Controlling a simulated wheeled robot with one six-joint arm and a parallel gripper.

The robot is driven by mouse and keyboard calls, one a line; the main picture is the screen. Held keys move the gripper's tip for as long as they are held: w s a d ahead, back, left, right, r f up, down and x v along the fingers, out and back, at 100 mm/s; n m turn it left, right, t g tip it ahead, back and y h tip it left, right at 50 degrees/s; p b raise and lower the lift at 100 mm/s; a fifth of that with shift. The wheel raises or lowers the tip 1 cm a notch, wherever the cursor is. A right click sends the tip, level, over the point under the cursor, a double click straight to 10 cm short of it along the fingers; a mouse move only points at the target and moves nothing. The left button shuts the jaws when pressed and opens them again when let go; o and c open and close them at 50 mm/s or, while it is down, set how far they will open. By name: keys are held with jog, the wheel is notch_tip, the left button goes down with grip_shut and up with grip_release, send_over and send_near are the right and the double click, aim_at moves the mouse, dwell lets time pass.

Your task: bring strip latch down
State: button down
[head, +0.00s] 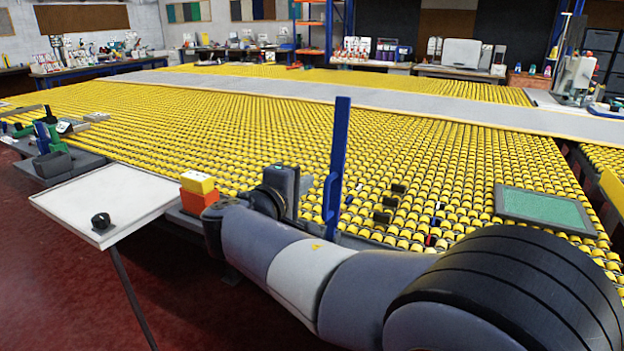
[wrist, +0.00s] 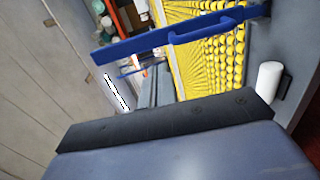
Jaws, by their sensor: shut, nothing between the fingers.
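The strip latch, a blue bar (head: 338,150), stands upright at the near edge of the yellow roller table, with a small handle bracket low on its left side. In the tilted wrist view the blue bar (wrist: 140,45) crosses the upper part of the picture, its handle loop facing down. My gripper (head: 304,186) is just left of the bar's lower part, shut and empty; its fingertips are small and partly hidden behind my wrist. I see a gap between the bar and the dark edge at the front of the wrist view, so they look apart.
A white side tray (head: 75,208) with a small black knob stands at the left. Orange and yellow blocks (head: 198,183) sit beside my wrist. A green-topped panel (head: 543,208) and several small dark blocks lie on the rollers (head: 240,130).

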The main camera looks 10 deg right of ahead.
aim_at(336, 164)
jog(key=x, duration=1.2)
jog(key=shift+w+d, duration=0.1)
jog(key=shift+w, duration=0.1)
jog(key=shift+r+p, duration=0.1)
jog(key=shift+p, duration=0.2)
